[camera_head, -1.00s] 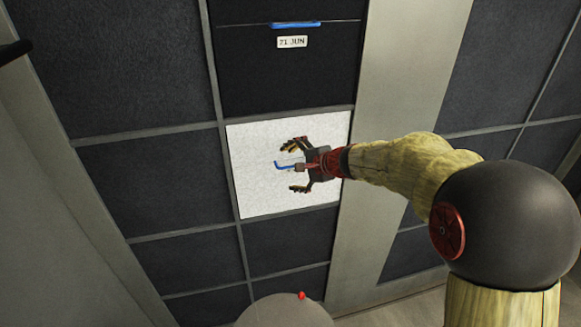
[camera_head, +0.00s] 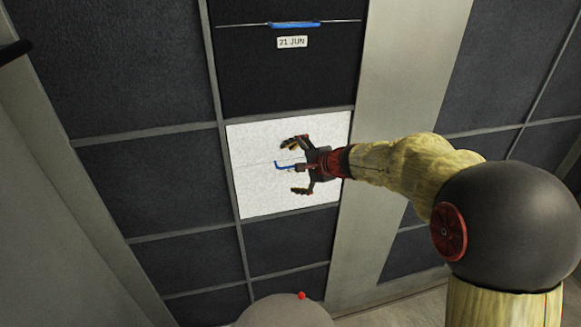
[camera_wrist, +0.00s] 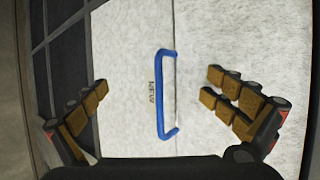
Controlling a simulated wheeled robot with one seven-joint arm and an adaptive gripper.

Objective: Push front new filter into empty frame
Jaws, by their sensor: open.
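The new filter (camera_head: 255,192) is a white square panel in the wall grid, seen in the head view. In the wrist view the white filter (camera_wrist: 125,40) fills the middle, with a blue handle (camera_wrist: 166,95) and the word NEW beside it. My gripper (camera_head: 296,166) is in front of the filter. Its fingers (camera_wrist: 155,92) are spread wide on either side of the blue handle and hold nothing. I cannot tell whether the filter sits flush in its frame, or whether the gripper touches it.
A dark filter (camera_head: 285,75) with a blue handle and a 21 JUN label is directly above the white one. Other dark panels (camera_head: 150,180) lie to the left. A pale post (camera_head: 405,75) runs along the right.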

